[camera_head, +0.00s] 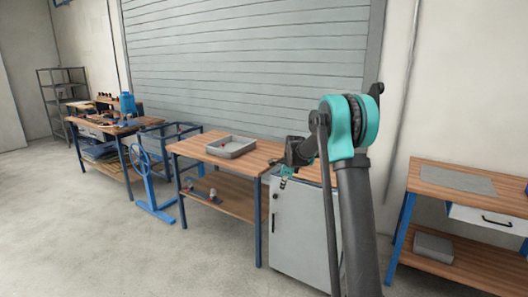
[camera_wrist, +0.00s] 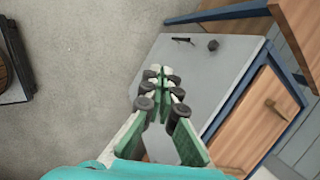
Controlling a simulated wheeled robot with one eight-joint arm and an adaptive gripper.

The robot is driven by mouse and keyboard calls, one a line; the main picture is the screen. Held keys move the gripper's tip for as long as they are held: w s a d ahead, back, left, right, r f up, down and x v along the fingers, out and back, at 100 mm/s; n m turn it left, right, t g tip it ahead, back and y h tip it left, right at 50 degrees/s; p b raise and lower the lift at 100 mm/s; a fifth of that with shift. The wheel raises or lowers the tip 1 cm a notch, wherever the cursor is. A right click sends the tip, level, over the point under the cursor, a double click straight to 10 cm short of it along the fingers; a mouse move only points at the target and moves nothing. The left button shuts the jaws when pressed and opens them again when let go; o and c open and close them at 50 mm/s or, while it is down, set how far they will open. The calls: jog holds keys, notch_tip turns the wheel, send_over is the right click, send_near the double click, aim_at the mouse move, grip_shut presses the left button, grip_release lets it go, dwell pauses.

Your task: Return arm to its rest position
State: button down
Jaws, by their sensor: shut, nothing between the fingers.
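My arm (camera_head: 352,150) rises at the right of centre in the head view, with a teal joint at its top. My gripper (camera_head: 284,182) hangs from the arm's end, small and partly hidden, in front of the grey cabinet (camera_head: 300,225). In the wrist view my gripper (camera_wrist: 165,76) has its green fingers brought together at the tips, with nothing between them. The cabinet's grey door (camera_wrist: 215,62) lies behind the fingers in that view.
A wooden workbench (camera_head: 205,148) holding a grey tray (camera_head: 231,147) stands left of the cabinet. Another bench (camera_head: 440,178) stands at the right, with a grey box (camera_head: 433,248) on its lower shelf. A blue handwheel stand (camera_head: 150,185) is further left. The floor (camera_head: 120,250) at left front is clear.

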jog(key=s+d+r+n, duration=0.1)
jog(key=s+d+n, duration=0.15)
jog(key=s, duration=0.45)
jog(key=s+d+r+n, duration=0.2)
jog(key=s+n, duration=0.2)
jog(key=s, duration=0.3)
jog(key=s+d+f+n, duration=0.2)
jog(key=s+n, duration=0.2)
jog(key=s, duration=0.7)
jog(key=s+d+f+n+h, duration=0.1)
jog(key=s+n, duration=0.4)
jog(key=s, duration=0.6)
jog(key=s+d+f+n, duration=0.3)
jog(key=s+f+n, duration=0.1)
jog(key=s, duration=0.7)
jog(key=shift+s+f+n+h, duration=0.35)
jog(key=shift+f+h, duration=0.05)
jog(key=shift+f, duration=0.2)
